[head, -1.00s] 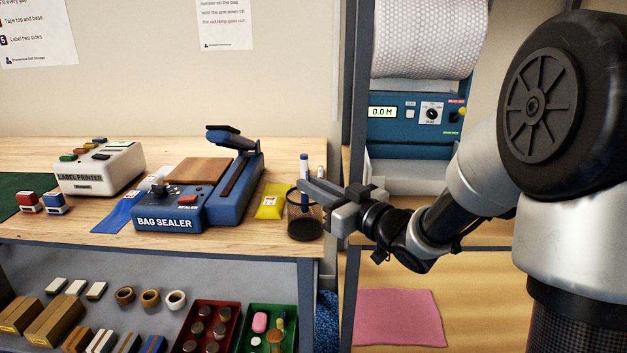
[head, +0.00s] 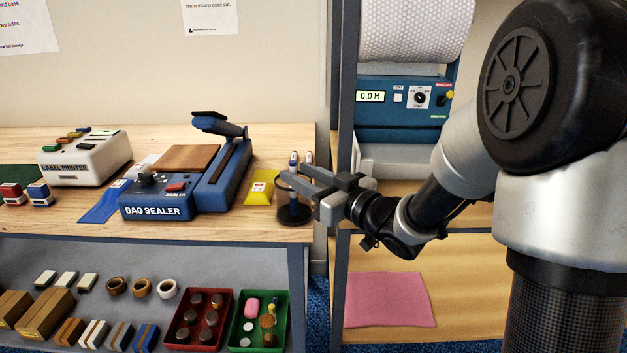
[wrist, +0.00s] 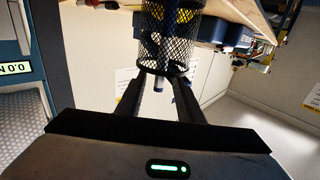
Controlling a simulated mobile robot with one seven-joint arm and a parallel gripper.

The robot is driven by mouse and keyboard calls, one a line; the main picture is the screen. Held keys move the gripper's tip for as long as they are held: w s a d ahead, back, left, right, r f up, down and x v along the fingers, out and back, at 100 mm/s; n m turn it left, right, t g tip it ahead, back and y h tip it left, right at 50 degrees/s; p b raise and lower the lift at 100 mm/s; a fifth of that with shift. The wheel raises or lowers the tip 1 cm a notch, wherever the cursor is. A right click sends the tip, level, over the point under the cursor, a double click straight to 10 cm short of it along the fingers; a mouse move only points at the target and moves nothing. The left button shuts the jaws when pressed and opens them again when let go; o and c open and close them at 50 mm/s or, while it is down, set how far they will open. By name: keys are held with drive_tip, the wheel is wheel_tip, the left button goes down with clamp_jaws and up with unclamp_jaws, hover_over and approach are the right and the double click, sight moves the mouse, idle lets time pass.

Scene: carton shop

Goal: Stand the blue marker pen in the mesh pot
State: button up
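The dark mesh pot (head: 293,213) stands upright at the right front of the wooden bench; it also fills the upper middle of the wrist view (wrist: 168,45). Two pale pen ends with blue parts rise at the pot, a left one (head: 293,160) and a right one (head: 308,158). I cannot tell which is the blue marker pen. My gripper (head: 296,176) reaches in from the right at the pot's upper part, its fingers spread apart. In the wrist view, the fingers (wrist: 160,90) lie apart, with a slim pen part between them. The fingers hide the pot's rim and the pens' middles.
The blue bag sealer (head: 158,207) and a yellow packet (head: 259,190) stand left of the pot. A grey shelf post (head: 343,110) rises close behind my gripper. Red (head: 168,338) and green (head: 281,344) trays sit on the lower shelf.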

drive_tip(key=v, duration=1.7)
drive_tip(key=shift+d, duration=0.1)
